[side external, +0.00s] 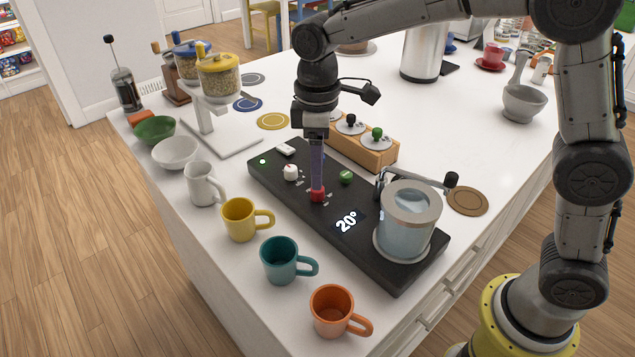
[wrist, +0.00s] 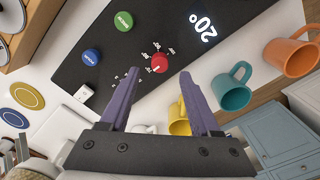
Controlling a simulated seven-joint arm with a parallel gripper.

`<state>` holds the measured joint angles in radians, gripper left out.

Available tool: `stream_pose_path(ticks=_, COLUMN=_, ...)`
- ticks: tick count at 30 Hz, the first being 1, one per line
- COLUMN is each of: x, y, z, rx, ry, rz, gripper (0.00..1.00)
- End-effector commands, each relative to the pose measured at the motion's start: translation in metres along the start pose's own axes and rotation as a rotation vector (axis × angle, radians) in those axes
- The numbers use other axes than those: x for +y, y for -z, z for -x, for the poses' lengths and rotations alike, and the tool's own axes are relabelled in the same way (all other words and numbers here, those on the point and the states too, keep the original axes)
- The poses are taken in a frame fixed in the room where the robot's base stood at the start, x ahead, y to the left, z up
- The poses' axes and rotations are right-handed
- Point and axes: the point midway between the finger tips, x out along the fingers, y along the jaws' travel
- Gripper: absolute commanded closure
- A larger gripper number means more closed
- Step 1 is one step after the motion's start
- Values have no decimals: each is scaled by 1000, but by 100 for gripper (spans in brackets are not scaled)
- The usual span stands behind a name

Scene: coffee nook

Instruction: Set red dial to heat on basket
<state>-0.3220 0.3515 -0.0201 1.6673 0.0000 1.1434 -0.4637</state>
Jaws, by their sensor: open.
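The red dial (side external: 317,194) stands on the black control panel (side external: 275,181), with small white marks beside it too small to read. My gripper (side external: 317,186) points down right at the dial in the side view and partly covers it. In the wrist view the red dial (wrist: 160,63) shows between and just beyond the two purple fingertips of my gripper (wrist: 159,74). The fingers are apart, with a gap on both sides of the dial. Which setting the dial points to cannot be read. No part labelled basket can be made out.
The panel carries a white knob (side external: 291,173), a green knob (side external: 346,177), a blue knob (wrist: 91,57), a lit 20° display (side external: 347,220) and a glass vessel (side external: 407,222). Yellow (side external: 239,219), teal (side external: 281,260) and orange (side external: 332,309) mugs line the front.

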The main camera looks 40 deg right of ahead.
Motion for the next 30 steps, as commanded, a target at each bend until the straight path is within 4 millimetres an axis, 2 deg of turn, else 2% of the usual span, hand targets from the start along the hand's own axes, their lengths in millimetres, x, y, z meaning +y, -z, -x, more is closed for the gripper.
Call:
stream_pose_path(ticks=3, x=0, y=-1, z=-21, rx=-3, ry=1, rz=0, gripper=36)
stream_pose_path(ticks=9, x=0, y=0, z=-42, rx=-2, ry=1, rz=0, gripper=36)
stream_pose_path(ticks=21, x=0, y=0, z=-48, rx=1, ry=0, rz=0, gripper=38)
stream_pose_path(ticks=30, x=0, y=0, z=-47, rx=1, ry=0, rz=0, gripper=92)
